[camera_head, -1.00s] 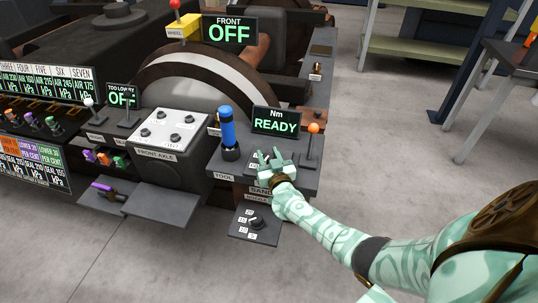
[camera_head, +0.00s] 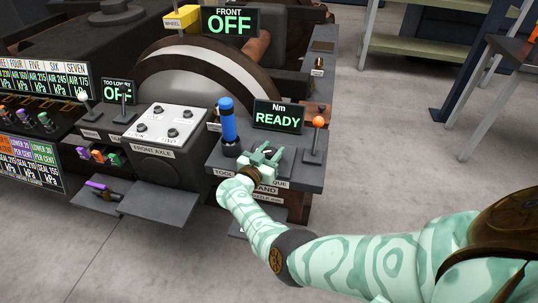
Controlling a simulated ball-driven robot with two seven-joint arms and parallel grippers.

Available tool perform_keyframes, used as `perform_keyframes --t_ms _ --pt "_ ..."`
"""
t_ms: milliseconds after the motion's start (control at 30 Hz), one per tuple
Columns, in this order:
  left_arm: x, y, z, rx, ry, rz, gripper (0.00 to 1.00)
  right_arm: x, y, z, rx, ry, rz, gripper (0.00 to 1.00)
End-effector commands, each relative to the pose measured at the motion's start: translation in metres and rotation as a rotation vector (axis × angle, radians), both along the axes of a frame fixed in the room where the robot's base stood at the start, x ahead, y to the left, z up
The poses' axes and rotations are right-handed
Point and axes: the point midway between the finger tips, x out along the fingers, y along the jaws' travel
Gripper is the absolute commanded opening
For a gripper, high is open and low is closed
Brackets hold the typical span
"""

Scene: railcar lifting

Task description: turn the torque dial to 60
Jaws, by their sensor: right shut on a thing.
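My right gripper (camera_head: 266,156) reaches over the tool stand (camera_head: 312,173) from the front, its fingers pointing up and to the right. It is shut on the torque dial, which its fingers and hand hide almost wholly, so the dial's pointer and numbers cannot be read. The hand also covers part of the torque label (camera_head: 279,184) on the stand's front edge. Behind the hand, the Nm display (camera_head: 278,117) reads READY in green. My left gripper is not in view.
A blue-handled tool (camera_head: 228,125) stands upright just left of the hand. An orange-knobbed lever (camera_head: 318,136) stands to the right. The front axle box (camera_head: 165,142) is further left. A lower panel (camera_head: 240,228) is mostly hidden by my forearm.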

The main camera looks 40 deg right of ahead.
Motion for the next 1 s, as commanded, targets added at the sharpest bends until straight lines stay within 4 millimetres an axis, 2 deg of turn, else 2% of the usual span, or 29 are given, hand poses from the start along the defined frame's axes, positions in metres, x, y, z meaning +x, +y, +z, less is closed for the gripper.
perform_keyframes --t_ms 33,200,767,800,867,1000 --pt "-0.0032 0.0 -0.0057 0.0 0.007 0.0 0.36 0.0004 0.0014 -0.0064 0.005 0.004 -0.02 0.14" --pt "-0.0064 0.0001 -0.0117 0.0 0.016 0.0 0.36 0.0001 0.001 -0.0042 0.002 0.004 -0.077 0.14" --pt "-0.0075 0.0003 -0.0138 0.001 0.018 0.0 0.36 -0.0002 0.0007 -0.0009 0.002 0.003 -0.109 0.14" --pt "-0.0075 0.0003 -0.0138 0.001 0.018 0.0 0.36 -0.0002 0.0007 -0.0009 0.002 0.003 -0.109 0.4" --pt "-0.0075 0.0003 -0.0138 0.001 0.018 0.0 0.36 -0.0002 0.0006 -0.0009 0.001 0.003 -0.109 0.56" --pt "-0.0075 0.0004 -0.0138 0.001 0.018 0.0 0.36 -0.0001 0.0003 -0.0004 0.0 0.001 -0.11 0.59"
